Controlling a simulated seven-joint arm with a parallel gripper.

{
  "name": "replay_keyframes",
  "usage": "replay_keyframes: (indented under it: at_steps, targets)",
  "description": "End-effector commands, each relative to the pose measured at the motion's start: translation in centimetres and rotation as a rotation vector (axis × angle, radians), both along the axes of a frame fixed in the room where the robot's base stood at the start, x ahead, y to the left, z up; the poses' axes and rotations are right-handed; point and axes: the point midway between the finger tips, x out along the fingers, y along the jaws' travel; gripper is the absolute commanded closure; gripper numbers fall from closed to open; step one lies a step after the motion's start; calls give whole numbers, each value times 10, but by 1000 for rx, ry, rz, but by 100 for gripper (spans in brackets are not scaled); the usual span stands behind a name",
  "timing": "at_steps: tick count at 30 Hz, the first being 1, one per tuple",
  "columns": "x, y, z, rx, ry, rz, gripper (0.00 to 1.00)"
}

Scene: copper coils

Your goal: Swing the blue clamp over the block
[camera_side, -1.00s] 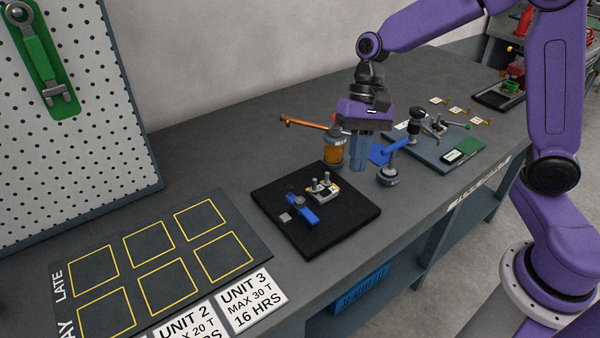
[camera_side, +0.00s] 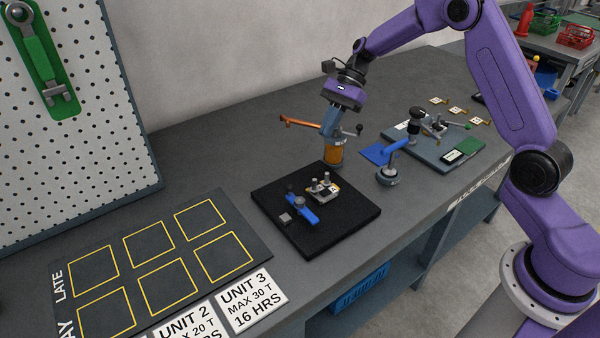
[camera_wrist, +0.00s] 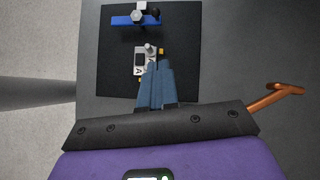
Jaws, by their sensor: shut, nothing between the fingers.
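A blue clamp (camera_side: 302,207) with a grey knob lies on a black mat (camera_side: 345,225); in the wrist view it is the blue bar (camera_wrist: 122,21) at the top. A small light block (camera_side: 323,190) with two grey posts sits beside the clamp on the mat, apart from it. The block also shows in the wrist view (camera_wrist: 140,62), partly covered by my fingers. My gripper (camera_side: 332,134) is shut and empty, raised above the bench. In the side view its fingers overlap the top of an orange cylinder; I cannot tell whether they touch.
A blue arm on a round post (camera_side: 388,175) stands to the right. A grey plate (camera_side: 435,148) with fittings lies beyond. Yellow-outlined squares (camera_side: 165,250) fill the near left.

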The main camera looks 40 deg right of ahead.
Motion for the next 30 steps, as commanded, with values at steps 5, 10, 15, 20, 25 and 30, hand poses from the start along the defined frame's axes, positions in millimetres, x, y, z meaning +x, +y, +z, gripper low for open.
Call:
replay_keyframes:
  at_steps: [5,10,15,20,25,30]
  targets:
    - [-1,1,-1,-1,0,3,100]
    - [-3,9,-11,0,2,5,100]
    - [-7,26,-33,-1,4,6,100]
    - [-11,45,-57,-2,3,5,100]
    - [-14,64,-80,-2,2,6,100]
    - [-18,87,-83,-2,-1,6,100]
